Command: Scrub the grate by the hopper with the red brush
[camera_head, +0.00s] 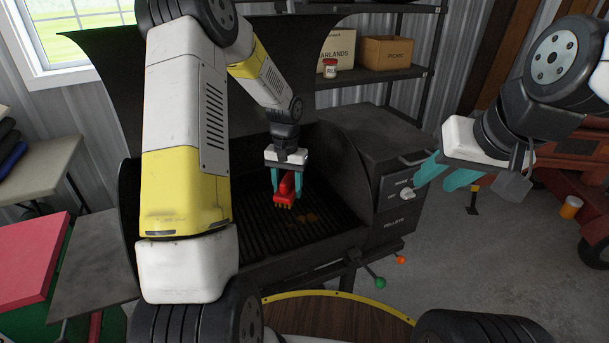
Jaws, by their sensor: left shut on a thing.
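The red brush (286,190) is in my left gripper (285,182), whose teal fingers are shut on it. The brush points down over the dark grate (325,222) inside the open grill. Its yellowish bristle end is at or just above the bars; I cannot tell if it touches. Brownish-orange residue (300,219) lies on the grate just right of the brush. The hopper (385,170) is the dark box at the grill's right side, marked "PELLETS". My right gripper (445,176) is in the air in front of the hopper, with teal fingers pointing left; their gap is unclear.
The raised grill lid (120,70) stands behind my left arm. A dark side shelf (95,260) is at the grill's left. A rack behind holds cardboard boxes (387,51) and a small jar (330,68). A red wheeled machine (575,165) stands at right.

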